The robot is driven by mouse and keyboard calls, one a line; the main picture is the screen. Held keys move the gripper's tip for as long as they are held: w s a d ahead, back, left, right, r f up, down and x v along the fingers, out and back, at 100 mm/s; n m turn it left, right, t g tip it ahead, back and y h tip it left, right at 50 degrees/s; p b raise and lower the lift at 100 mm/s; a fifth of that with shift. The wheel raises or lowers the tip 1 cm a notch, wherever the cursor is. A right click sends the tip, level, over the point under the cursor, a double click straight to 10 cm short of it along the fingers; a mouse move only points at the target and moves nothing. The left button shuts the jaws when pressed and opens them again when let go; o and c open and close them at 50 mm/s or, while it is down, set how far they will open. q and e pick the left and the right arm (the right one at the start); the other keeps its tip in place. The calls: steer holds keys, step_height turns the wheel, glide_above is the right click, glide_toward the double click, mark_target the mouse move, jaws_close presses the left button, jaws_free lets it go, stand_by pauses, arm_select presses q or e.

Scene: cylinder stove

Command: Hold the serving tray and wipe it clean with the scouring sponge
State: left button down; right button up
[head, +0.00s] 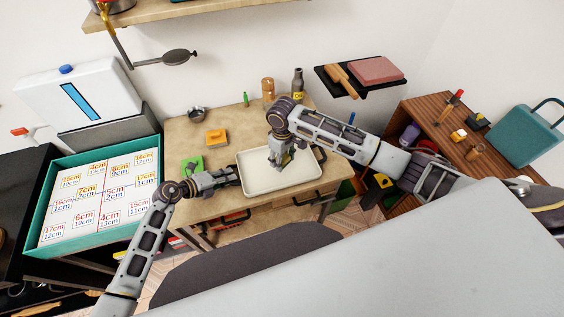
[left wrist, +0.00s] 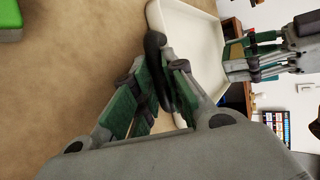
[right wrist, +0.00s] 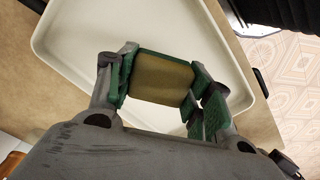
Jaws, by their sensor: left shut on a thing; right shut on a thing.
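The cream serving tray (head: 263,181) lies on the wooden table (head: 232,114), with dark handles at its sides. My left gripper (head: 236,176) is shut on the tray's dark handle (left wrist: 155,62), at the left side of the tray in the head view. The scouring sponge (right wrist: 162,80) is brownish yellow with a green edge. My right gripper (right wrist: 162,88) is shut on it, over the inside of the tray. In the head view, my right gripper (head: 279,160) points down into the tray and mostly hides the sponge. I cannot tell whether the sponge touches the tray.
A green block (head: 191,165), an orange-yellow item (head: 216,137) and a metal bowl (head: 197,114) sit left of and behind the tray. A jar (head: 268,90) and dark bottle (head: 298,85) stand at the back. A teal crate (head: 148,221) is left; a wooden cabinet (head: 425,115) is right.

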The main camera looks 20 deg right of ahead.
steer(key=shift+r, duration=1.85)
arm_select(q)
steer(key=c, duration=1.4)
jaws_free()
steer(key=shift+o, duration=0.2)
steer(key=shift+s+a, duration=0.1)
steer(key=shift+a, duration=0.1)
steer(key=shift+v, duration=5.4)
steer(key=shift+s+a+r, duration=0.1)
steer(key=shift+a+r, duration=0.15)
steer(key=shift+r, duration=0.1)
